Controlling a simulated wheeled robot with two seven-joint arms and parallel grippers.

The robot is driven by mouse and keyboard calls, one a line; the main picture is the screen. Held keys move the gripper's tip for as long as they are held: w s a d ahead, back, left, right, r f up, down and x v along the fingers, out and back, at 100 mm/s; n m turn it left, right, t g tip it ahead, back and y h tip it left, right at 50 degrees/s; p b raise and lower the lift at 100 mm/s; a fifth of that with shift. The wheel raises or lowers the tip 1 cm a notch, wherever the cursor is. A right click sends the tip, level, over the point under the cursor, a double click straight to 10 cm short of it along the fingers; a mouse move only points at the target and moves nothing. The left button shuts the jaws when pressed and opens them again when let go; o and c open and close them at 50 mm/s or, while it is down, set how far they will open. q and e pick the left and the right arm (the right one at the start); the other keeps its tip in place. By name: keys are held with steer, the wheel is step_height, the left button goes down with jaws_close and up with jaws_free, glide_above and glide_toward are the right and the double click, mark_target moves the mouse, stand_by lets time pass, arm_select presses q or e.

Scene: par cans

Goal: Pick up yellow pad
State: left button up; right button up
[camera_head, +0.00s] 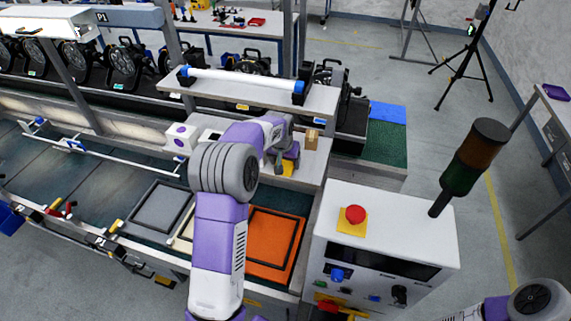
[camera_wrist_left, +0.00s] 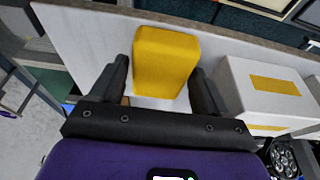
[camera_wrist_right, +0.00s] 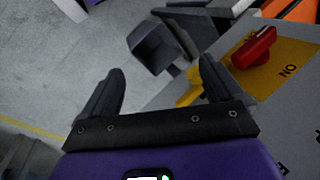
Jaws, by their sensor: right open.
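The yellow pad (camera_wrist_left: 166,60) stands on a pale shelf top in the left wrist view, between the fingers of my left gripper (camera_wrist_left: 160,82). Its sides are close to both fingers; I cannot tell whether they touch it. In the head view, the yellow pad (camera_head: 287,168) shows only partly beside my left gripper (camera_head: 280,165), largely hidden by the wrist. My right gripper (camera_wrist_right: 160,82) is open and empty in its wrist view, near the side of the control box. The head view shows only part of my right arm at the lower right.
The control box (camera_head: 385,215) has a red button (camera_head: 355,214) and a signal tower (camera_head: 476,155). A small brown box (camera_head: 311,139) stands behind the pad. A white box (camera_wrist_left: 265,92) is right of the left fingers. A red switch (camera_wrist_right: 254,48) is near the right gripper.

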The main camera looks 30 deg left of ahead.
mark_target(285, 162)
arm_select(q)
steer(key=c, duration=0.7)
step_height(285, 162, up, 10)
steer(key=shift+r, duration=0.1)
stand_by(0.3)
steer(key=o, duration=0.4)
steer(key=shift+c, duration=1.5)
